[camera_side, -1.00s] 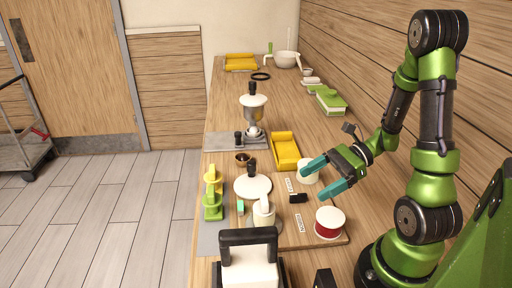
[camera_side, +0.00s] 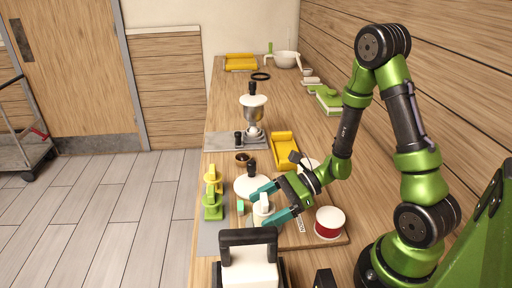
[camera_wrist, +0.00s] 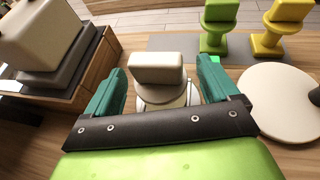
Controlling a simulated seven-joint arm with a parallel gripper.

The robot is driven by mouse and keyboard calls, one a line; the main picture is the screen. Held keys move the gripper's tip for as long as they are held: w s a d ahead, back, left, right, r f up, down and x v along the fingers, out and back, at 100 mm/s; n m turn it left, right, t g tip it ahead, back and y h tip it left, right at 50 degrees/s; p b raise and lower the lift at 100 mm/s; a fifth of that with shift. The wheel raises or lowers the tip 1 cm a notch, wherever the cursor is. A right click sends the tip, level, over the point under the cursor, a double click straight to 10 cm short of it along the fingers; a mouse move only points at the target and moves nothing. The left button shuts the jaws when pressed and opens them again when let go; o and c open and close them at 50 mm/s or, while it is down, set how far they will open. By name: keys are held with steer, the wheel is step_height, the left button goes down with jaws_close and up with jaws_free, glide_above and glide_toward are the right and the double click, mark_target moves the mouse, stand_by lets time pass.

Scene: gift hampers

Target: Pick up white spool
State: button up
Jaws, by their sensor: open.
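The white spool (camera_side: 265,201), a pale piece with a blocky top over a round lower part, stands near the front of the counter. In the wrist view its blocky top (camera_wrist: 157,70) shows between my fingers, and its lowest part is hidden behind my gripper's dark bar. My gripper (camera_side: 271,204) is open around it, one teal finger on each side. In the wrist view my gripper (camera_wrist: 162,90) shows a gap by each finger, and no firm contact is visible.
Green (camera_side: 213,206) and yellow (camera_side: 212,178) stands are left of the spool. A white disc (camera_wrist: 280,100) lies close on its right in the wrist view. A black-handled white block (camera_side: 248,268) stands in front. A red-sided, white-topped tub (camera_side: 329,222) is at right.

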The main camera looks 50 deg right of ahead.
steer(key=shift+x, duration=1.25)
steer(key=c, duration=1.1)
steer(key=shift+c, duration=0.4)
steer(key=shift+r, duration=0.15)
